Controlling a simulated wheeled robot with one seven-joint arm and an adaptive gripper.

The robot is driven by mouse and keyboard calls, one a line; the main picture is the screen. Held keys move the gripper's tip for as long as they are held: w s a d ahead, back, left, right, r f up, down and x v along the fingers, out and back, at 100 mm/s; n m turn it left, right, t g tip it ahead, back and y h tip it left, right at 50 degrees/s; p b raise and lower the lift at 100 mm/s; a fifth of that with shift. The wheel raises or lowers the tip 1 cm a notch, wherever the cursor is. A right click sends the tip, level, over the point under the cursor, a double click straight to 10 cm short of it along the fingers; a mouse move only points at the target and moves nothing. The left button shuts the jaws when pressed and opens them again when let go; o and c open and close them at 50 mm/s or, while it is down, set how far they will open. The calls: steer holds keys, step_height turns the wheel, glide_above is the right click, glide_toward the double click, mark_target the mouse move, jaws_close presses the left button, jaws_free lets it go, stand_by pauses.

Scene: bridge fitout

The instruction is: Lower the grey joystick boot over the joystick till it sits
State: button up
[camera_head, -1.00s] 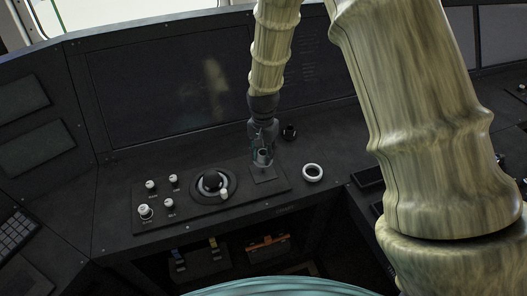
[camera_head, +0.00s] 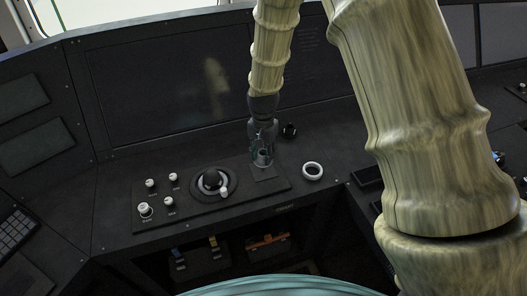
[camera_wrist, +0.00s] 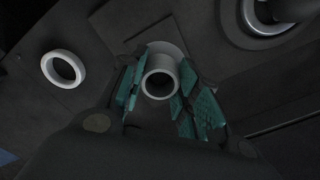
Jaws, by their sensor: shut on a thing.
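The grey joystick boot (camera_wrist: 160,77) is a short hollow tube with a pale rim. In the wrist view it stands between the teal finger pads of my gripper (camera_wrist: 156,97), which is shut on it. In the head view the boot (camera_head: 263,159) shows small and grey below my gripper (camera_head: 263,146), over a square plate (camera_head: 267,175) on the console. The joystick cannot be made out; the boot's inside is dark. I cannot tell whether the boot touches the plate.
A white ring (camera_head: 312,171) lies right of the plate. A black knob (camera_head: 289,131) stands behind. A dark screen (camera_head: 165,90) rises at the back.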

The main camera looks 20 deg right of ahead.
mark_target(263, 170)
steer(key=shift+f+b, duration=0.3)
steer(key=shift+f, duration=0.85)
steer(key=shift+f+b, duration=0.65)
steer(key=shift+f, duration=1.05)
stand_by(0.3)
steer(key=o, duration=1.1)
step_height(263, 170, up, 12)
stand_by(0.6)
stand_by(0.9)
